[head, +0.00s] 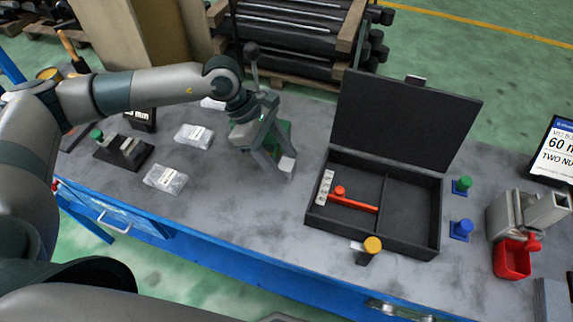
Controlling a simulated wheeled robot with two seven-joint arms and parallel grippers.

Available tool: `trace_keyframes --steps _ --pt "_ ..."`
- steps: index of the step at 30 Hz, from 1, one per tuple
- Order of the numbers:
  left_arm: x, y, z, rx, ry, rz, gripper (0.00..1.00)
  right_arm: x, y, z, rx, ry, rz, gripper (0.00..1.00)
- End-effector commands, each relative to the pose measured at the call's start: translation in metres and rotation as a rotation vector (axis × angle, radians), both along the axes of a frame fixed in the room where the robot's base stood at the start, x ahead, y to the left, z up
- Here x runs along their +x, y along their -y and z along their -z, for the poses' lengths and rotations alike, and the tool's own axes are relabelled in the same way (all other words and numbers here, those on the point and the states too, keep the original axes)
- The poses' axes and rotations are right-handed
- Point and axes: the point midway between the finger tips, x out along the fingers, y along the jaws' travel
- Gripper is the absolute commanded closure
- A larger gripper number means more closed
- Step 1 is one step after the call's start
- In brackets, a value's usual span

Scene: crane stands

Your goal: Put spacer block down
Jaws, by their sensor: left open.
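My left gripper (278,162) points down over the middle of the bench, with its two fingers apart. A small pale block (287,164), which may be the spacer block, is at the tip of the right-hand finger. It looks to be at bench level, but I cannot tell whether the finger touches it. My right gripper is not in view.
An open black case (427,217) holds a red-handled tool (352,201). Clear bags (166,179) and a dark stand (124,155) are at left. Green (463,184) and blue (461,229) pieces, a vise (527,214) and a red bin (512,260) are at right.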

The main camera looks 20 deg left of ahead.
Motion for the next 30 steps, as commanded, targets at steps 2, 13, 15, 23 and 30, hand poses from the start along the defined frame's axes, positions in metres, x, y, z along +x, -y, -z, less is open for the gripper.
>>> trace_keyframes --steps 2,13,15,23,30 --pt "0.0001 0.0005 0.0012 0.0 0.001 0.0 0.47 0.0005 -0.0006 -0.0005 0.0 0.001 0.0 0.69" --pt "0.0001 0.0003 0.0012 0.0 0.001 0.0 0.47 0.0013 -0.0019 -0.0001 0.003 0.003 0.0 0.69" --pt "0.0001 0.0003 0.0012 0.0 0.001 0.0 0.52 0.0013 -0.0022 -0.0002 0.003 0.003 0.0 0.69" --pt "0.0003 0.0003 0.0007 0.0 0.001 0.0 1.0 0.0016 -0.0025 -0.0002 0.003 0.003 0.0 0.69" --pt "0.0004 0.0004 0.0 0.0 0.001 0.0 1.0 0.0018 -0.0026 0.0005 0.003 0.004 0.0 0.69"
